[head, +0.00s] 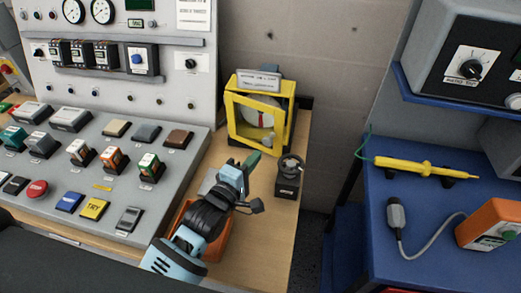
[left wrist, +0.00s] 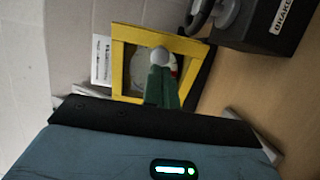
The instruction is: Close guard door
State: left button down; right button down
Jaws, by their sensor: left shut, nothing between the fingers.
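The guard door is a yellow frame (head: 232,124) with a clear pane on a yellow box at the back of the wooden bench. It seems to stand slightly ajar, but its exact angle is hard to tell. A pale round knob (head: 268,138) sits on its front. My left gripper (head: 252,162) is shut and empty in front of the door, its green fingertips just below the knob. In the left wrist view the fingers (left wrist: 162,88) point at the knob (left wrist: 160,56) inside the yellow frame (left wrist: 118,70); contact cannot be told. My right gripper is not in view.
A black block with a round top (head: 288,178) stands right of my left gripper. An orange item (head: 214,243) lies partly hidden under my arm. A grey control panel (head: 105,205) fills the left. A blue bench (head: 385,230) holds a yellow probe (head: 415,166) at right.

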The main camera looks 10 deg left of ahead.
aim_at(267, 144)
pick_arm(q)
jog(key=shift+x, duration=2)
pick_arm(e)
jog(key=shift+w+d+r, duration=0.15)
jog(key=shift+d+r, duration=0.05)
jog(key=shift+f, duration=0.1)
